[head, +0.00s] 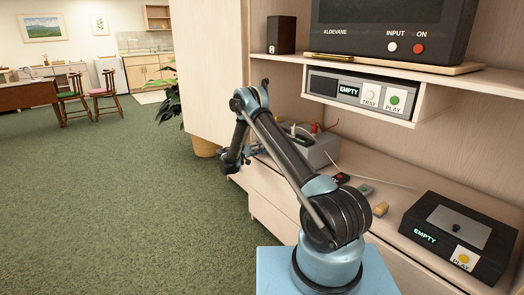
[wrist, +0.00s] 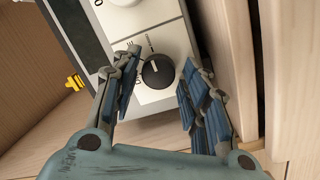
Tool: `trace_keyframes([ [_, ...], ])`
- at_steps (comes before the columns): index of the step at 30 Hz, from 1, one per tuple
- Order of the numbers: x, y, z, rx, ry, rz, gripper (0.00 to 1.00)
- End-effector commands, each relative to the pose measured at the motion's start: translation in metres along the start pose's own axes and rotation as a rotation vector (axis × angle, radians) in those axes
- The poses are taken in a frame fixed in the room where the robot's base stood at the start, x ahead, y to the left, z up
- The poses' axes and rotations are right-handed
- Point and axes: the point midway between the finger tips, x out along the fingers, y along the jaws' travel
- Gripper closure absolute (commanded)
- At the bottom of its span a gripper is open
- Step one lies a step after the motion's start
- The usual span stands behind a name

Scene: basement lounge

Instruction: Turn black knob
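The black knob (wrist: 157,72) shows in the wrist view, round with a pale pointer line, on the white part of a device's front panel (wrist: 152,30). My gripper (wrist: 160,67) is open, with one blue-padded finger to the left of the knob and the other to the right. Gaps show between the knob and both fingers, and I cannot tell their depth relative to it. In the head view my gripper (head: 250,151) is at the front of a grey box (head: 318,147) on the low cabinet. My arm and gripper hide the knob there.
A white knob (wrist: 125,2) lies beyond the black one, and a yellow piece (wrist: 74,82) is at the left. Wooden boards (wrist: 239,70) stand close on the right. Green carpet (head: 120,200) is open at left.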

Motion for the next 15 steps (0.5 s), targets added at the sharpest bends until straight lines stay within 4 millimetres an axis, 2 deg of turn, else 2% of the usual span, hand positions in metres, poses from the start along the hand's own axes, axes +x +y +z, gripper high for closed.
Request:
trace_keyframes([
  [1, -0.0001, 0.0, 0.0, 0.0, 0.0, 0.0, 0.79],
  [3, -0.0001, -0.0002, -0.0001, 0.0, 0.0, 0.0, 0.94],
  [15, -0.0004, -0.0015, -0.0001, -0.042, 0.003, 0.001, 0.94],
])
